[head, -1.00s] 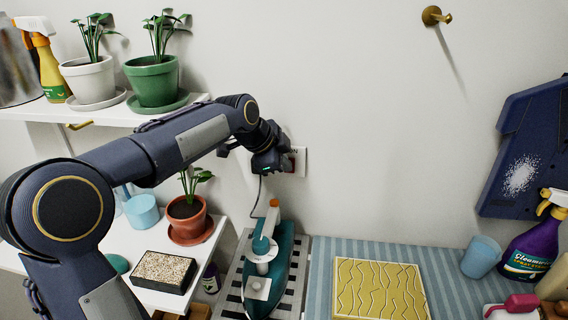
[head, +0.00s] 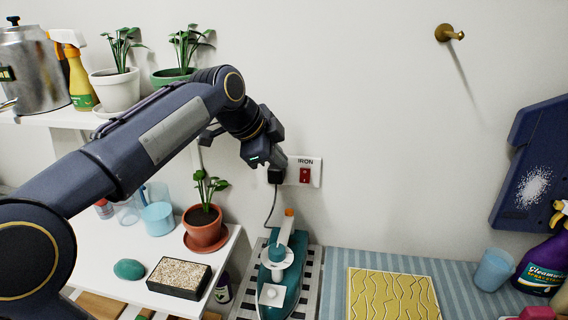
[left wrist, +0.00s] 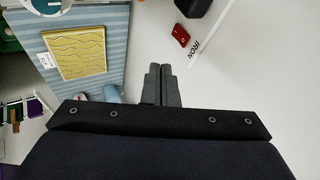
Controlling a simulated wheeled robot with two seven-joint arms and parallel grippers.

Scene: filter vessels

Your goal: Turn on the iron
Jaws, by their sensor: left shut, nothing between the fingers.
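A white wall plate labelled IRON (head: 316,165) carries a red switch (head: 304,175), with a black plug (head: 275,176) at its left side. The switch also shows in the left wrist view (left wrist: 181,35), apart from the fingertips. My left gripper (head: 280,161) is near the plate's upper left, just above the plug in the picture. Its fingers (left wrist: 162,68) are shut and empty. The teal and white iron (head: 280,278) stands on a slotted rest, with a dark cord rising to the plug. Whether the switch is on cannot be told. My right gripper is not in view.
A yellow wavy-patterned mat (head: 385,294) lies on a blue striped surface (head: 335,262). A potted plant (head: 204,224) and a speckled block (head: 179,276) stand on the lower left shelf. A brass hook (head: 447,33) sticks out of the wall. The wall right of the plate is clear.

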